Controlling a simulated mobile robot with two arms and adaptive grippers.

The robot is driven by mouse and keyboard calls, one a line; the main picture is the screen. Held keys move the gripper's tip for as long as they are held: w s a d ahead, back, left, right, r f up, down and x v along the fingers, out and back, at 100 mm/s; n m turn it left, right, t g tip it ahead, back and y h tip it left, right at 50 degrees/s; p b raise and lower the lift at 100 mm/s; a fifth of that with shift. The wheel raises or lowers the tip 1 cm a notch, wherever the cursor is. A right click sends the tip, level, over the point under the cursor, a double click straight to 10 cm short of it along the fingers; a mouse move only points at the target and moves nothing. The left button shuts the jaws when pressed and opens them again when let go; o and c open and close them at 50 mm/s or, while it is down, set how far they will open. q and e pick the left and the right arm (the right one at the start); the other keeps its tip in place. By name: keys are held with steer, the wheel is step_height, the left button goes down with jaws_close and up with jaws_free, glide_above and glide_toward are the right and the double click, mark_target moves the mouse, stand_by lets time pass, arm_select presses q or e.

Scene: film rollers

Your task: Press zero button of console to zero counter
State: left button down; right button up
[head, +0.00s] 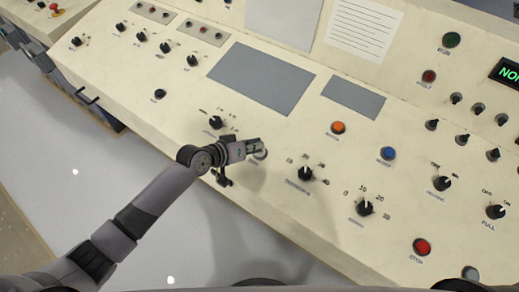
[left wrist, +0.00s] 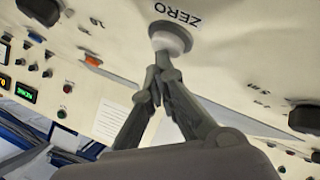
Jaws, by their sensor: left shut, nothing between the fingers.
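The console (head: 170,85) is a large cream panel that fills most of the head view. Its zero button (left wrist: 170,38) is a round pale button beside the word ZERO in the left wrist view. In the head view the button (head: 261,154) is mostly hidden by my left gripper (head: 254,147). My left gripper (left wrist: 160,62) is shut and empty, with its fingertips at the button's face. They look touching or almost touching; I cannot tell if the button is pressed in. I cannot make out a counter. My right gripper is not in view.
Black knobs (head: 305,174) and (head: 364,208) stand right of my left gripper, and another knob (head: 216,122) stands close behind it. Orange (head: 338,127), blue (head: 388,153) and red (head: 422,247) buttons are farther right. A green-lettered display (head: 508,72) is at the right edge.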

arm_select(q)
steer(key=shift+s+a+r+p, duration=0.15)
steer(key=shift+r+p, duration=0.25)
steer(key=shift+r, duration=0.2)
steer(key=shift+r, duration=0.15)
steer(key=r+p, duration=0.3)
steer(key=s+r+p, duration=0.1)
steer(key=p, duration=0.1)
steer(key=shift+a+r, duration=0.3)
stand_by(0.4)
